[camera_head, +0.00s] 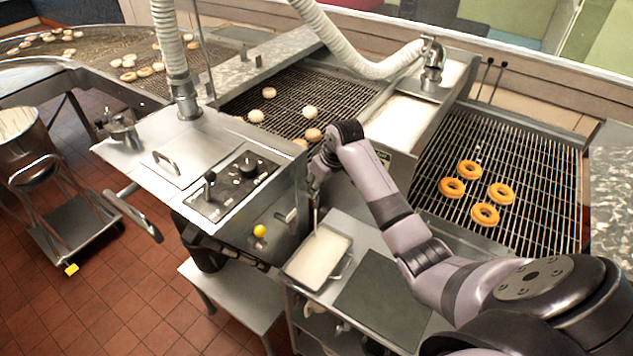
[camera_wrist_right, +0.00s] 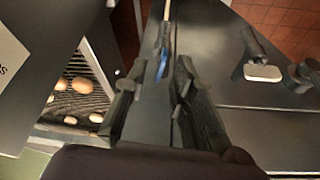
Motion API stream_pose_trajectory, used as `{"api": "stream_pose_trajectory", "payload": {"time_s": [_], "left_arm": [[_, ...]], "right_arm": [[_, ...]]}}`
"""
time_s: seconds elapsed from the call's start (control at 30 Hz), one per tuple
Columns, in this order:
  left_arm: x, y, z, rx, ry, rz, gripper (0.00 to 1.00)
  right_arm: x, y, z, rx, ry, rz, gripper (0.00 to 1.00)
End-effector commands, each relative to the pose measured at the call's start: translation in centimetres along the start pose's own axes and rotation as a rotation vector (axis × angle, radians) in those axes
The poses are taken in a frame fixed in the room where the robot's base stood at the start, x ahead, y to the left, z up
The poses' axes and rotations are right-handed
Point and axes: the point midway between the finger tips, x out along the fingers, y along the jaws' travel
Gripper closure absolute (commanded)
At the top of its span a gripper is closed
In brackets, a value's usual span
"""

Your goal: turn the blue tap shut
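The blue tap handle (camera_wrist_right: 163,63) shows in the right wrist view as a narrow blue piece ahead of my right gripper (camera_wrist_right: 157,82). The fingers stand apart on either side of the line to the handle, with a visible gap between them. I cannot tell whether either finger touches it. In the head view my right gripper (camera_head: 317,176) is low at the front side of the metal machine, and I cannot make out the blue tap there. My left gripper is out of view.
A yellow knob (camera_head: 259,231) and a control panel (camera_head: 231,184) are to the left. A rack (camera_head: 545,165) with several doughnuts lies to the right.

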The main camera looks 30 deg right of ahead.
Motion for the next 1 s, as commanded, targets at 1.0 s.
{"api": "stream_pose_trajectory", "payload": {"time_s": [1.0], "left_arm": [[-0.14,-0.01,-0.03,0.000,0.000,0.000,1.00]], "right_arm": [[0.65,0.04,0.01,0.000,0.000,0.001,1.00]]}}
